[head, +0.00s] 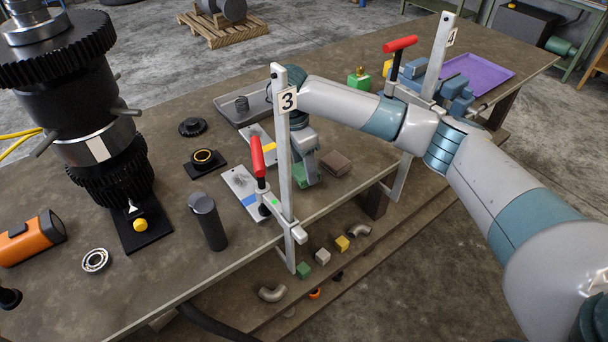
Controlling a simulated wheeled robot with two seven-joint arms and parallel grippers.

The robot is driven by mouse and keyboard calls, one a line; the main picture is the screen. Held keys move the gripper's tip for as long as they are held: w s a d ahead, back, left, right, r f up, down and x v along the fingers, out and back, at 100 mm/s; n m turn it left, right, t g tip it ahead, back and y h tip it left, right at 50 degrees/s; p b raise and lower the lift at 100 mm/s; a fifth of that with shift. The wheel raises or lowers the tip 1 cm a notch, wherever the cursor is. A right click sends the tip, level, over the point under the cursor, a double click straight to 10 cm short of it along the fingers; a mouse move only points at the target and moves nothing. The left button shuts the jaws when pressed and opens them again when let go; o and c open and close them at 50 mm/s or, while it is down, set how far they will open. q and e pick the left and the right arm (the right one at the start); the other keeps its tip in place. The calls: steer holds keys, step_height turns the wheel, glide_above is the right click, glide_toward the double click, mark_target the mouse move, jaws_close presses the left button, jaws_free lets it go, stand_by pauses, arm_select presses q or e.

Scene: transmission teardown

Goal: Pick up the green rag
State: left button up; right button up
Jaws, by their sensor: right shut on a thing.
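The green rag (301,176) shows as a small green patch at the table's front part, between the numbered clamp post and a brown folded cloth. My right gripper (304,171) comes down over it from above and is shut on it. The post partly hides the gripper and the rag. I cannot tell whether the rag still touches the table. My left gripper is not in view.
The clamp post marked 3 (284,150), with a red-handled clamp (257,156), stands close left of my right gripper. A brown folded cloth (336,163) lies just right. A grey tray (243,105) is behind. A large gear shaft (95,110) stands far left.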

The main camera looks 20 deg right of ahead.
steer(key=s+d+r+b, duration=0.3)
steer(key=s+d+r, duration=0.5)
steer(key=shift+d+b, duration=0.3)
steer(key=shift+b, duration=0.05)
steer(key=shift+o, duration=0.5)
